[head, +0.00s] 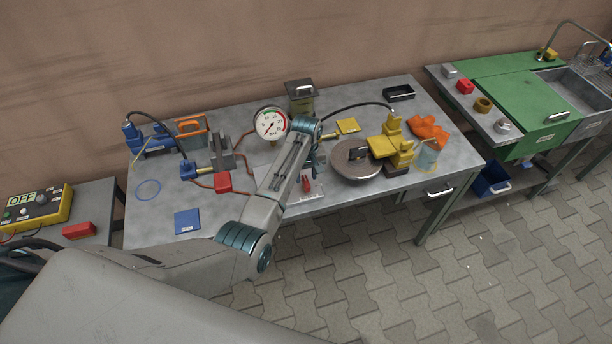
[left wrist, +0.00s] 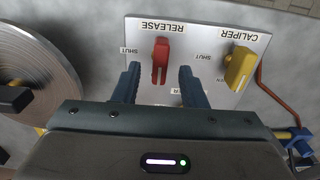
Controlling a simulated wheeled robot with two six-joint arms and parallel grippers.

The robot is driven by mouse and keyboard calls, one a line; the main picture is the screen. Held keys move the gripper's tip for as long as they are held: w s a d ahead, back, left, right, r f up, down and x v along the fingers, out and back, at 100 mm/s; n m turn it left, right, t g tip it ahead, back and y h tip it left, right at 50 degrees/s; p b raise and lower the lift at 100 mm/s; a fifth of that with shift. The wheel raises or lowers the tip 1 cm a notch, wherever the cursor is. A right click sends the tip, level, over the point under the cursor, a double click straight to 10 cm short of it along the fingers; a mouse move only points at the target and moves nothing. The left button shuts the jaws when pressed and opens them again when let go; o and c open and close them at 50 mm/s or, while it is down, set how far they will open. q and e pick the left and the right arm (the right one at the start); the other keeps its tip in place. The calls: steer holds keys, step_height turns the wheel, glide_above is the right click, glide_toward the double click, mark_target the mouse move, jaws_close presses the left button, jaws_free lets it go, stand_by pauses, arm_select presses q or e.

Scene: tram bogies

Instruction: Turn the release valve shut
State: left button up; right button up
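The release valve's red handle (left wrist: 161,58) sits on a pale panel (left wrist: 145,30) marked RELEASE, which reads upside down in the left wrist view. The handle runs up and down in that picture, with SHUT printed to its left. My left gripper (left wrist: 160,72) is open, its two blue fingers to either side of the handle's lower end with gaps between. In the head view the red handle (head: 306,184) shows just below my left gripper (head: 314,172), whose fingers are partly hidden by my arm. My right gripper is not in view.
A yellow caliper handle (left wrist: 239,67) stands right of the red one on the panel. A round metal disc (head: 356,160) and yellow caliper (head: 391,146) are close by on the grey bench (head: 160,215). A pressure gauge (head: 271,124) stands behind.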

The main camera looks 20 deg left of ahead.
arm_select(q)
steer(key=shift+f, duration=1.15)
jaws_close()
